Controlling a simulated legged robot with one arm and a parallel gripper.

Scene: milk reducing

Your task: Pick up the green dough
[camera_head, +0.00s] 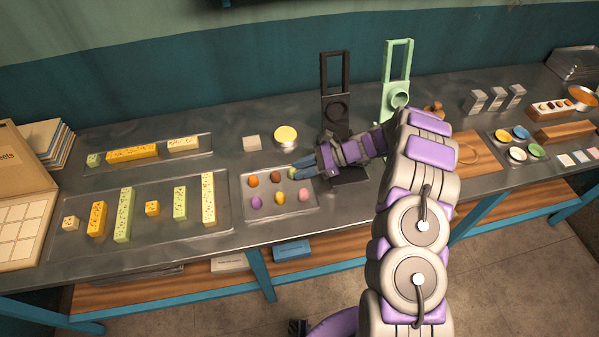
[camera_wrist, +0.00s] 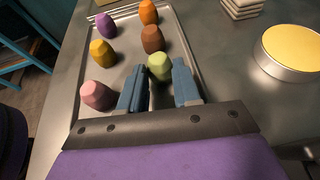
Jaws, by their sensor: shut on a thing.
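The green dough (camera_wrist: 160,66) is a small rounded lump at the tray's edge. In the head view it shows as a small green spot (camera_head: 292,173) at the tips of my gripper. My gripper (camera_wrist: 160,80) has two blue fingers, one on each side of the green dough, and is shut on it. In the head view my gripper (camera_head: 301,168) reaches in from the right over the tray's back right corner. I cannot tell whether the dough touches the tray.
The metal tray (camera_wrist: 112,72) also holds orange, brown, purple, yellow and pink (camera_wrist: 97,95) lumps close by. A round yellow-topped tin (camera_head: 285,135) stands behind the tray. A black press (camera_head: 336,95) and a green press (camera_head: 397,75) stand at the back. A tray of patterned bars (camera_head: 140,237) lies left.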

